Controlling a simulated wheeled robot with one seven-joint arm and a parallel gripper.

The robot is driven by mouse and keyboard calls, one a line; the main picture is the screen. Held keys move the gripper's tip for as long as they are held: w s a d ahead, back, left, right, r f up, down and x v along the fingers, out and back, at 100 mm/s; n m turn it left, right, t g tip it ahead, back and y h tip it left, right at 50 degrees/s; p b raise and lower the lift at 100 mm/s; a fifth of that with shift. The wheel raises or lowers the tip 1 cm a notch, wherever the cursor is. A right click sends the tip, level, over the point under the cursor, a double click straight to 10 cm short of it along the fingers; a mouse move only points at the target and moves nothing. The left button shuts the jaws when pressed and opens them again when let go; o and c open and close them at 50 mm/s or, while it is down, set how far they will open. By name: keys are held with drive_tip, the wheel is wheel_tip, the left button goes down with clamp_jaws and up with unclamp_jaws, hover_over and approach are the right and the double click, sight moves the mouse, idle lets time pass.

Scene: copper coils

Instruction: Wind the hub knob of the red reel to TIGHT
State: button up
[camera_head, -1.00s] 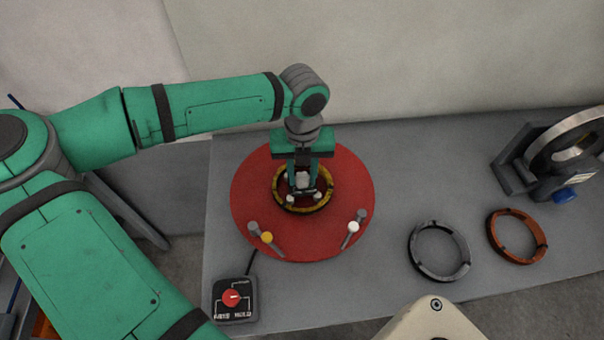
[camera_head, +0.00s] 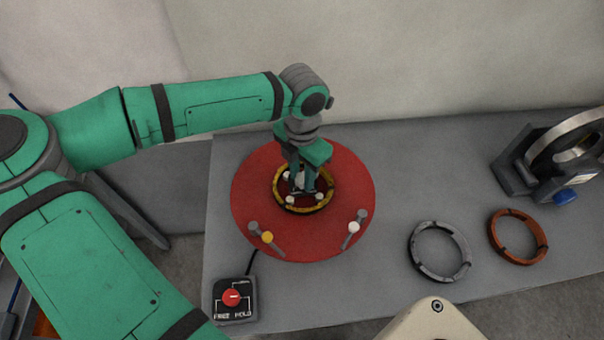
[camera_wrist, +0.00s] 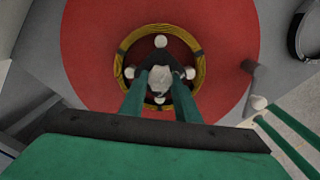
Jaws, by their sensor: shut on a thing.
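The red reel (camera_head: 255,215) lies flat on the grey table, a round red disc with a yellow coil ring (camera_head: 282,203) around its hub; it also shows in the wrist view (camera_wrist: 90,45). The pale hub knob (camera_wrist: 160,77) sits at the centre, with several white-tipped pegs around it. My gripper (camera_wrist: 160,84) points down over the hub with its two green fingers shut on the knob. In the head view my gripper (camera_head: 303,185) partly hides the knob. Any TIGHT marking is not visible.
A control box with a red dial (camera_head: 231,297) marked FREE and HOLD stands at the front left. Two levers, one yellow-tipped (camera_head: 267,238) and one white-tipped (camera_head: 354,227), sit on the reel's front. A grey ring (camera_head: 440,251), a copper ring (camera_head: 518,237) and a stand (camera_head: 515,175) lie right.

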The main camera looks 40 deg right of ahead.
drive_tip(key=m, duration=0.6)
drive_tip(key=shift+w+m, duration=0.2)
drive_tip(key=shift+m, duration=0.2)
drive_tip(key=shift+w+a+m, duration=0.1)
drive_tip(key=shift+m, duration=0.5)
drive_tip(key=shift+s+m, duration=0.2)
drive_tip(key=shift+m, duration=0.2)
drive_tip(key=o, duration=1)
drive_tip(key=shift+o, duration=0.2)
drive_tip(key=shift+r, duration=0.1)
